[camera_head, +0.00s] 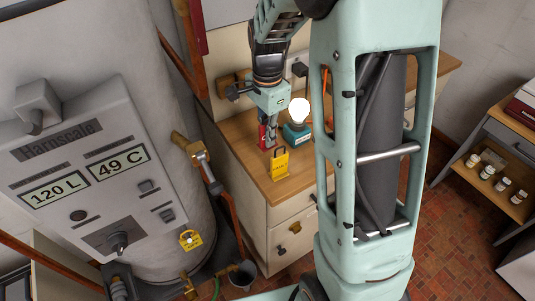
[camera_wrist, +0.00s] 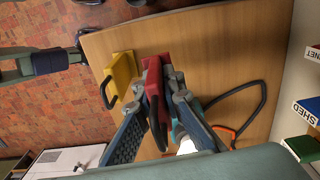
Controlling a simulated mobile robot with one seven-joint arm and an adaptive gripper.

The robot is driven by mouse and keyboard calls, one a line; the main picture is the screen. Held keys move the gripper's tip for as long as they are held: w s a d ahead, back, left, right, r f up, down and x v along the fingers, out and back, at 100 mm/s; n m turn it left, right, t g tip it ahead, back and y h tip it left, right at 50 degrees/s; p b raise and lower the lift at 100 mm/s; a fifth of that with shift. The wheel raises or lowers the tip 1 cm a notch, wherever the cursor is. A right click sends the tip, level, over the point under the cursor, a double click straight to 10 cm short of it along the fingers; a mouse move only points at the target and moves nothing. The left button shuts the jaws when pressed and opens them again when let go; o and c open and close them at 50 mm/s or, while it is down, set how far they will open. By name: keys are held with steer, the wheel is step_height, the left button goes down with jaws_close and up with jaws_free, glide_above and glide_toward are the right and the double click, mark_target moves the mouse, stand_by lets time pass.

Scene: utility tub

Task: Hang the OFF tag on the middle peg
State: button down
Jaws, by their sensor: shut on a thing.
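My gripper (camera_head: 268,128) is low over the wooden counter, shut on a red tag (camera_head: 263,138). The red tag also shows between the fingers in the wrist view (camera_wrist: 153,88); its lettering cannot be read, so I cannot tell whether it is the OFF tag. A yellow tag (camera_head: 280,166) stands on the counter just in front of it, apart from the gripper, and shows beside it in the wrist view (camera_wrist: 122,75). A wooden board with dark peg-like fittings (camera_head: 232,84) is on the wall behind, partly hidden by my arm. I cannot tell which peg is the middle one.
A lit bulb on a teal base (camera_head: 297,132) stands close right of my gripper. The counter's front part (camera_head: 258,172) is clear.

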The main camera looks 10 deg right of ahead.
mark_target(268, 160)
steer(key=shift+f, duration=3.1)
steer(key=shift+f, duration=0.3)
steer(key=c, duration=2.1)
jaws_free()
steer(key=shift+r, duration=0.1)
steer(key=r, duration=1.1)
steer(key=shift+s+d, duration=0.3)
